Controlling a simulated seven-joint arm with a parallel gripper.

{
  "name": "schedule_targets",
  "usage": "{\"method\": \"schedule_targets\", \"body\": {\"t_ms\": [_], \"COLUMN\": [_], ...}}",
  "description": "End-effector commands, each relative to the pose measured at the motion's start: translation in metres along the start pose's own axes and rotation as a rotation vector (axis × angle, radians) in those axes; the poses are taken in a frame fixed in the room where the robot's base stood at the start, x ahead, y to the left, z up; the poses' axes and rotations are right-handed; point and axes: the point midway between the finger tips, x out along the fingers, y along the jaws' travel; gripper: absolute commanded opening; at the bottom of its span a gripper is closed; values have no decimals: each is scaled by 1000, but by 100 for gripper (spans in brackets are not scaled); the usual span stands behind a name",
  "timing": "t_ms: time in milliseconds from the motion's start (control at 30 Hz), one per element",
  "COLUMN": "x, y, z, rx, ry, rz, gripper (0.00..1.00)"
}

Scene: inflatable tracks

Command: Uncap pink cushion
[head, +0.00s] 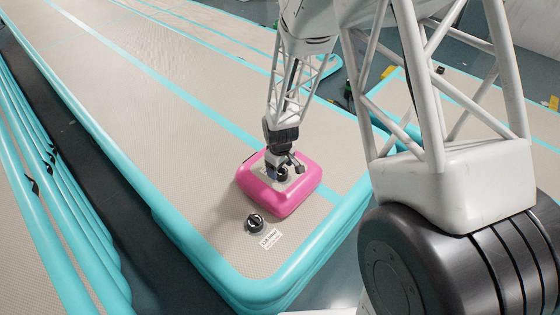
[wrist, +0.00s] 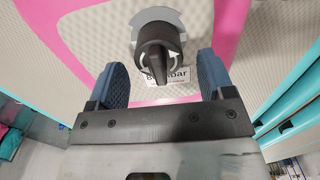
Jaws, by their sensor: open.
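The pink cushion (head: 263,196) has a beige top and lies on the inflatable track. Its black round cap (wrist: 158,48) has a raised grip bar and white curved arrows, and it sits on a grey disc on the cushion's top. My gripper (head: 284,168) is over the cushion in the head view, hiding part of its top. In the wrist view my gripper (wrist: 161,64) is open, with one blue-grey finger on each side of the cap. Gaps show between the fingers and the cap. The height of the fingertips against the cap is hard to tell.
A black valve cap (head: 256,222) and a white label (head: 270,239) are on the beige track (head: 215,150) near its teal rounded edge (head: 245,287). More teal-edged tracks (head: 40,200) lie to the left, past a dark gap. Open track extends behind the cushion.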

Motion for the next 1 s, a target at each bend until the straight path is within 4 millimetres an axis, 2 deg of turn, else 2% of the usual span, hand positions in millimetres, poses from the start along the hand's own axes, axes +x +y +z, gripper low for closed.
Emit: {"method": "schedule_targets", "body": {"t_ms": [100,300,667,967,1000], "x": [12,22,24,24,24], "y": [0,0,0,0,0], "z": [0,0,0,0,0], "rx": [0,0,0,0,0], "ry": [-1,0,0,0,0], "rz": [-1,0,0,0,0], "gripper": [75,75,75,30,30]}}
